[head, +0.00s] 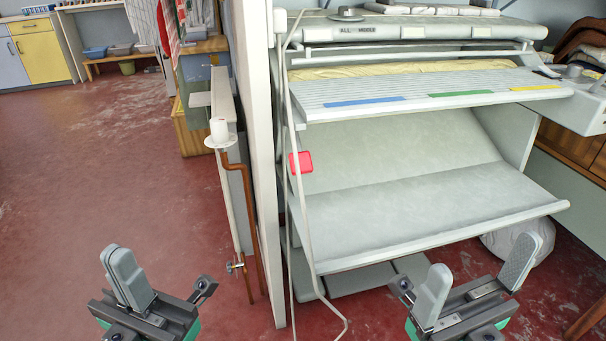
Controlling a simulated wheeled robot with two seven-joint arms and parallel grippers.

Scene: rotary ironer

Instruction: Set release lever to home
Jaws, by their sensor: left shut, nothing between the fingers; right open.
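The rotary ironer (400,165) stands right of centre, with a pale feed board (440,90) marked by blue, green and yellow strips. A red piece (301,162) sits at its left side, beside a long thin pale rod (296,120) that runs down to the floor. I cannot tell for sure whether this red piece is the release lever. My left gripper (124,268) is shut and empty, low at the left over bare floor, well away from the ironer. My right gripper (483,258) is open and empty, low in front of the ironer's lower trough (420,215).
A pale upright panel (257,150) stands left of the ironer, with a copper pipe (249,220) and valve beside it. A grey side unit (592,100) juts out at the right. A white bundle (510,238) lies below the trough. The red floor at left is clear.

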